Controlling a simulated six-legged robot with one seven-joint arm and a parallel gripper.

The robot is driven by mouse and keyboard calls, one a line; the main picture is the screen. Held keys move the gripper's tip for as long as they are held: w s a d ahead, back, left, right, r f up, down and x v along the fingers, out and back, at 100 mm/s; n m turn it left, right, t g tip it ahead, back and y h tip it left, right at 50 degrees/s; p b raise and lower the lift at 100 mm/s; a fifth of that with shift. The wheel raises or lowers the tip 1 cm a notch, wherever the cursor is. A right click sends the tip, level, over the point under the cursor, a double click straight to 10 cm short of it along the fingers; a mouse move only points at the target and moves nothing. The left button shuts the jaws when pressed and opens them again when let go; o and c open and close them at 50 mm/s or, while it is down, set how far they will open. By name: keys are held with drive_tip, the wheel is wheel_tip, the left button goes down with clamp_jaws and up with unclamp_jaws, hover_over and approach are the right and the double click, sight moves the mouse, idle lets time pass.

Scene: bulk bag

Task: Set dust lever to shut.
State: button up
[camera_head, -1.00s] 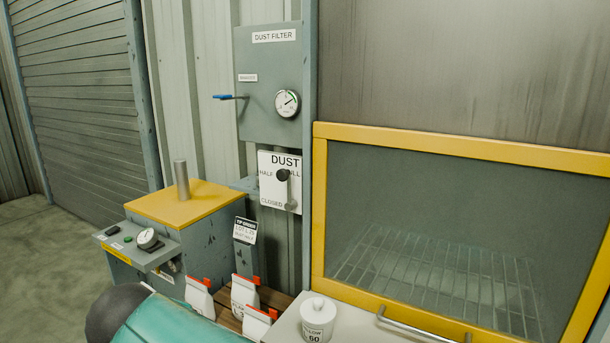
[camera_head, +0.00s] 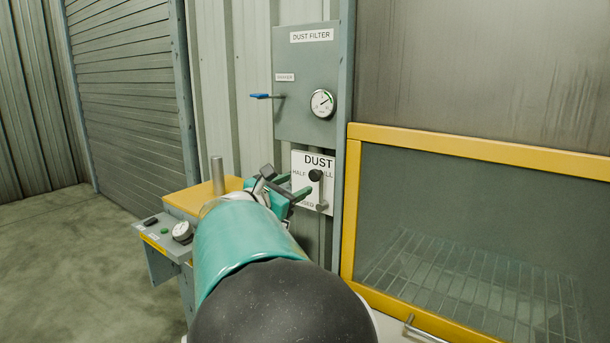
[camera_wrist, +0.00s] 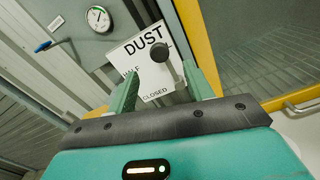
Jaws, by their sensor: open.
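The dust lever has a black knob (camera_head: 316,175) on a short grey arm and stands nearly upright on a white DUST plate (camera_head: 301,160). The plate reads HALF at left, a partly covered word ending in ULL at right, and CLOSED low down. In the wrist view the knob (camera_wrist: 160,52) appears between and beyond the fingertips, beside the covered word. My gripper (camera_head: 301,184) is open, just left of the lever in the head view. In the wrist view my gripper (camera_wrist: 164,70) has its two green fingers apart and nothing held. Contact with the lever cannot be told.
Above is a grey DUST FILTER box (camera_head: 300,65) with a gauge (camera_head: 322,103) and a blue-handled valve (camera_head: 260,96). A yellow-framed window (camera_head: 450,148) stands close at right. A yellow-topped cabinet (camera_head: 188,198) is at left. Open floor (camera_head: 60,240) lies farther left.

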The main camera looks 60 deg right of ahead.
sight(313, 176)
drive_tip(key=d, duration=0.3)
drive_tip(key=s+d, duration=0.1)
drive_tip(key=d, duration=0.6)
drive_tip(key=shift+s+d, duration=0.3)
clamp_jaws()
